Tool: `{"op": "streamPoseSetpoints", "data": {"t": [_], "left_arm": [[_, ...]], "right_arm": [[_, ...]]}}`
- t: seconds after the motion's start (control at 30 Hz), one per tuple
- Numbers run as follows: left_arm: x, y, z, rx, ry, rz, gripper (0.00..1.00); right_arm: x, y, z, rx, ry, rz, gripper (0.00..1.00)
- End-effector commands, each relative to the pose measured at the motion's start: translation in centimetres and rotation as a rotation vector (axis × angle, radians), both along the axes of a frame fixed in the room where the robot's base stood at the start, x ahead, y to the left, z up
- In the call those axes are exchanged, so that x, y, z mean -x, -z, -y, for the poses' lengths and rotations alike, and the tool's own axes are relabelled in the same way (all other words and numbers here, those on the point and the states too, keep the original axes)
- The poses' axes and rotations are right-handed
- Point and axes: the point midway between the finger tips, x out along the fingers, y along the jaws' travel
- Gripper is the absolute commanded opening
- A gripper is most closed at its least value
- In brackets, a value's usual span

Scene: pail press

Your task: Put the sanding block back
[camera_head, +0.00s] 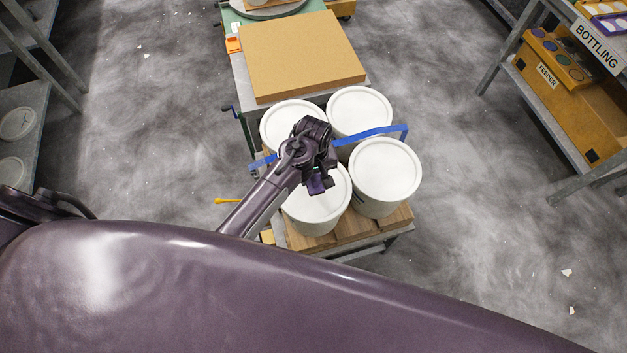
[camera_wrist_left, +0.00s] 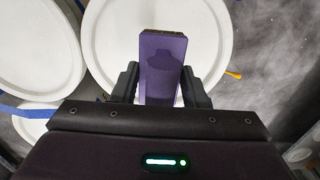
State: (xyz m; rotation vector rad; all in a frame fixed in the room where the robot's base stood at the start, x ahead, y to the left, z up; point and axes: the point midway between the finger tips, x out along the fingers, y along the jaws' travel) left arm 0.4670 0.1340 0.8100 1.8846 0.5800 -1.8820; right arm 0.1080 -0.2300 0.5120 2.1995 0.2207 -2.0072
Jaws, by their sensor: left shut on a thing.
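The sanding block is a small purple block (camera_wrist_left: 163,52) with a darker grip-like shadow on its face. It sits between both fingers of my left gripper (camera_wrist_left: 161,86) in the left wrist view. In the head view the left gripper (camera_head: 321,179) is above the near-left white pail (camera_head: 318,208), and the purple block (camera_head: 317,186) shows at its fingertips over the lid. Whether the block touches the lid I cannot tell. My right gripper is not in view.
Several white lidded pails stand close together on a wooden pallet (camera_head: 352,228), with a blue strap (camera_head: 372,133) across them. A flat brown board (camera_head: 300,55) lies behind. A yellow-tipped tool (camera_head: 224,200) sticks out at left. An orange feeder unit (camera_head: 560,75) is on the right shelf. Grey floor is open on both sides.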

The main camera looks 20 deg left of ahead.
Motion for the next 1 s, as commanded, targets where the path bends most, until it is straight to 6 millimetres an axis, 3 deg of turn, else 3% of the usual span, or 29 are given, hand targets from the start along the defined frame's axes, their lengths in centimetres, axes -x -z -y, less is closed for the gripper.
{"op": "streamPoseSetpoints", "data": {"t": [0.37, 0.73, 0.77, 0.8, 0.9, 1.0], "left_arm": [[0.0, 4.1, 0.0, 0.001, 0.0, -0.001, 0.22], [0.0, 4.6, 0.0, 0.002, 0.0, 0.001, 0.22], [0.0, 4.7, 0.0, 0.001, 0.0, 0.001, 0.42], [0.0, 4.6, 0.0, 0.001, 0.0, 0.001, 0.47], [0.0, 4.6, 0.0, 0.001, 0.0, 0.001, 0.6], [0.0, 4.6, 0.0, 0.001, 0.0, 0.001, 0.62]], "right_arm": [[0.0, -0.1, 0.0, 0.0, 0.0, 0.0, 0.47], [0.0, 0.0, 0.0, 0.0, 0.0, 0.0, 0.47], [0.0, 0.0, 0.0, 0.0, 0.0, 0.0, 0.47], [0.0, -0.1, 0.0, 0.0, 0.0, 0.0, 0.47], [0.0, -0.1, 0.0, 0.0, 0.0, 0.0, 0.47], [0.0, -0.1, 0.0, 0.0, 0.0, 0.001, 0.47]]}}
